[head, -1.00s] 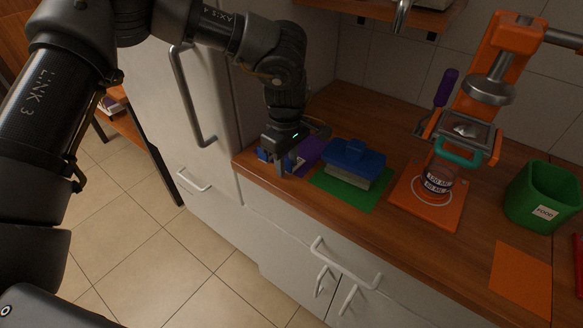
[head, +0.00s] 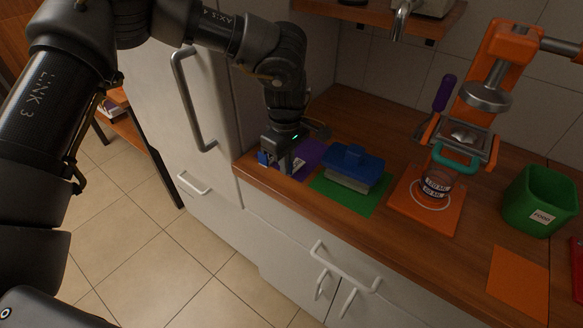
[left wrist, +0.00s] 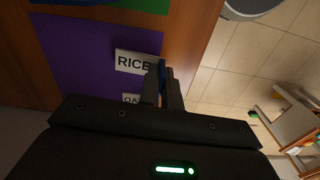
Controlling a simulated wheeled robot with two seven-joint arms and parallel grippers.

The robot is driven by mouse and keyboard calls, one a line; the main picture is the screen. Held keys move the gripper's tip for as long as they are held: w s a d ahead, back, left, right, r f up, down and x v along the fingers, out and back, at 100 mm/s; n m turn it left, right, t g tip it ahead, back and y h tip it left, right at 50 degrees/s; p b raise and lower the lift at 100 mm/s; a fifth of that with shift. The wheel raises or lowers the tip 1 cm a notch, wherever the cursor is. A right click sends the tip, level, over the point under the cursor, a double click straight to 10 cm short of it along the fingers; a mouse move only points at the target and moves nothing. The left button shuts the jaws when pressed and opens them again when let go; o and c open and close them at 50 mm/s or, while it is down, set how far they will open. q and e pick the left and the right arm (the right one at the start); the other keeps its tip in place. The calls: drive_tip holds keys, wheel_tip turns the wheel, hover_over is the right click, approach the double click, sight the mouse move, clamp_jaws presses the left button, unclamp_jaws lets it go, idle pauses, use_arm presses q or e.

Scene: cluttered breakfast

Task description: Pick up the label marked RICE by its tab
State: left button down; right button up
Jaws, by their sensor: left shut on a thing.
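The RICE label (left wrist: 134,63) is a white card with black letters, lying over the purple mat in the left wrist view. Its blue tab (left wrist: 162,72) is between the fingers of my left gripper (left wrist: 163,88), which is shut on it. In the head view my left gripper (head: 278,164) is low over the purple mat (head: 312,152) at the counter's left end. A second white label (left wrist: 130,99), its lettering partly hidden by the gripper, lies beside the RICE label. I cannot tell whether the RICE label is clear of the mat. My right gripper is not in view.
Further right are an orange press (head: 455,150), a green bin (head: 537,200) and an orange mat (head: 518,285). The counter's front edge is close to the gripper.

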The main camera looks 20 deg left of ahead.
use_arm(q)
drive_tip(key=shift+r+p, duration=1.5)
drive_tip(key=shift+r, duration=0.5)
drive_tip(key=shift+r, duration=0.2)
drive_tip(key=shift+r+p, duration=1.8)
drive_tip(key=shift+p, duration=0.1)
